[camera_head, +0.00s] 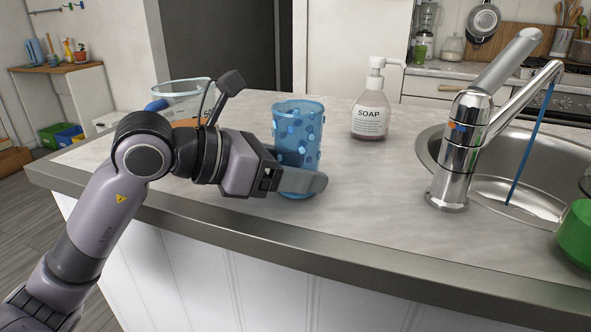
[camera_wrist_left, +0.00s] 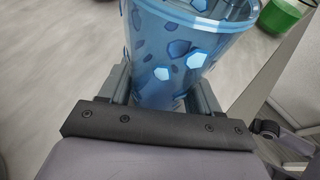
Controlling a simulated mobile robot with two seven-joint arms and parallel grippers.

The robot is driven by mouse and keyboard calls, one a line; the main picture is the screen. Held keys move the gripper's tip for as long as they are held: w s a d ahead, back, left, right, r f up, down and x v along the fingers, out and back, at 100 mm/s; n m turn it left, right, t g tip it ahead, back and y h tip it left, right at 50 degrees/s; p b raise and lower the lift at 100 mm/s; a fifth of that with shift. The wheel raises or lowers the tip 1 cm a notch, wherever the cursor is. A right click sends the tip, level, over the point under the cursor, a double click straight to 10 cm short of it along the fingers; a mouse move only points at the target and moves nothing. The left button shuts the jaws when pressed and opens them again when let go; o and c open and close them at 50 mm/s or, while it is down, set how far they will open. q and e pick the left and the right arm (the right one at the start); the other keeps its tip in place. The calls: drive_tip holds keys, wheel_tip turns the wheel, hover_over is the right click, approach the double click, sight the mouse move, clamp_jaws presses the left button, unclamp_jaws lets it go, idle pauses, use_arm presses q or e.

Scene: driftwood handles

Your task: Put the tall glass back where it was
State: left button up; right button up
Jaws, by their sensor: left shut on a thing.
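The tall glass (camera_head: 297,132) is blue and see-through with darker and lighter blue patches. It stands upright at the counter, left of the soap bottle; I cannot tell whether its base touches the top. My left gripper (camera_head: 300,178) is shut on its lower part, with one finger across the near side. In the left wrist view the glass (camera_wrist_left: 180,50) sits between the two fingers (camera_wrist_left: 165,90) and its bottom is hidden. My right gripper is in neither view.
A soap bottle (camera_head: 371,105) stands behind and right of the glass. A clear bowl (camera_head: 182,92) is partly behind my left arm. The tap (camera_head: 462,145) and sink (camera_head: 432,143) are to the right, with a green object (camera_head: 576,235) at the edge. The counter (camera_head: 375,200) between glass and tap is clear.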

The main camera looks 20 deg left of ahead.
use_arm(q)
drive_tip(key=shift+r, duration=0.1)
drive_tip(key=o, duration=1.2)
drive_tip(key=shift+s+a, duration=0.1)
drive_tip(key=shift+a, duration=0.05)
drive_tip(key=v, duration=1.1)
drive_tip(key=shift+s+a+r+b, duration=0.15)
drive_tip(key=shift+s+a+b, duration=0.1)
drive_tip(key=shift+b, duration=0.15)
drive_tip(key=shift+d, duration=0.1)
